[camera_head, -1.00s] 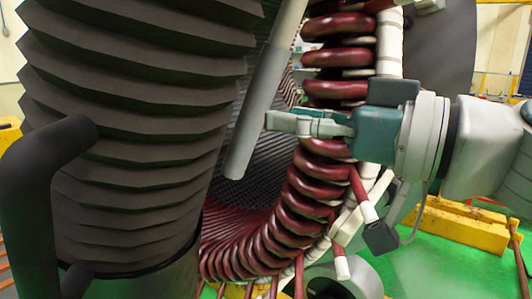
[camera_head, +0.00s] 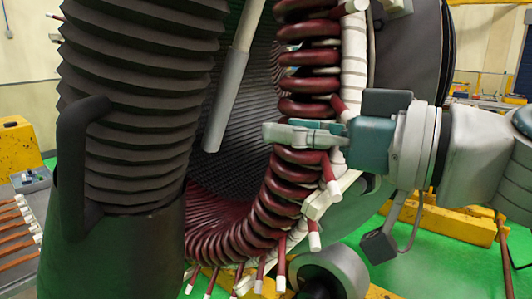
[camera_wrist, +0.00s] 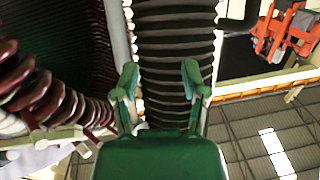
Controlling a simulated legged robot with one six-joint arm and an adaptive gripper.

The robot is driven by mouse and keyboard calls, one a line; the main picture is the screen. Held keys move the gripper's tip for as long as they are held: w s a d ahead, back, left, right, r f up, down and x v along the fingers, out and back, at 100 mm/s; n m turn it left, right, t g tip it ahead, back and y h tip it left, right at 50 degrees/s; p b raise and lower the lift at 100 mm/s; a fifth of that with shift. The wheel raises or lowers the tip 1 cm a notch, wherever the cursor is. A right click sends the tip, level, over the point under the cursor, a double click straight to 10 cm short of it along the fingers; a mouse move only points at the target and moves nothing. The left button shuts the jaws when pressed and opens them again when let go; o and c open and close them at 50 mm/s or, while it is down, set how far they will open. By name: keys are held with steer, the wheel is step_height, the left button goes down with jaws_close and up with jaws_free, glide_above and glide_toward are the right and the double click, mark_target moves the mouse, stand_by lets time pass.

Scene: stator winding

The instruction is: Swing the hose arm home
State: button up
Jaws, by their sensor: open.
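The hose arm's thick black ribbed hose (camera_head: 140,95) hangs at the left in the head view. It ends in a dark hood (camera_head: 135,250) with a black bar handle (camera_head: 72,165) on its left. A grey rod with a thicker grey sleeve (camera_head: 226,100) hangs slanted to its right. My gripper (camera_head: 272,132) is open and empty, pointing left in front of the red coils, right of the rod and hose. In the wrist view the ribbed hose (camera_wrist: 175,60) shows beyond and between the open fingers of my gripper (camera_wrist: 160,82).
The stator's red coils (camera_head: 300,107) curve behind and below my gripper. White-tipped coil leads (camera_head: 314,240) stick out low. A grey cylinder (camera_head: 335,270) is at the bottom. Yellow beams (camera_head: 460,222) stand on the green floor at right. A bench with copper bars (camera_head: 20,235) is at left.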

step_height(320, 180, down, 18)
steer(key=w+d+m+g+h, duration=0.1)
steer(key=w+d+m+h, duration=0.15)
steer(key=m+h, duration=0.4)
steer(key=s+d+f+m+g+h, duration=0.1)
steer(key=d+f+h, duration=0.3)
steer(key=f, duration=0.4)
steer(key=s+d+f+m+g+h, duration=0.1)
steer(key=s+d+f+m+h, duration=0.1)
steer(key=f, duration=0.7)
steer(key=s+d+h, duration=0.1)
steer(key=d+h, duration=0.1)
steer(key=d, duration=0.1)
steer(key=shift+s+d+m+g, duration=0.2)
steer(key=shift+d+m+g, duration=0.15)
steer(key=shift+g, duration=0.05)
steer(key=shift+f+h, duration=0.1)
steer(key=shift+h, duration=0.15)
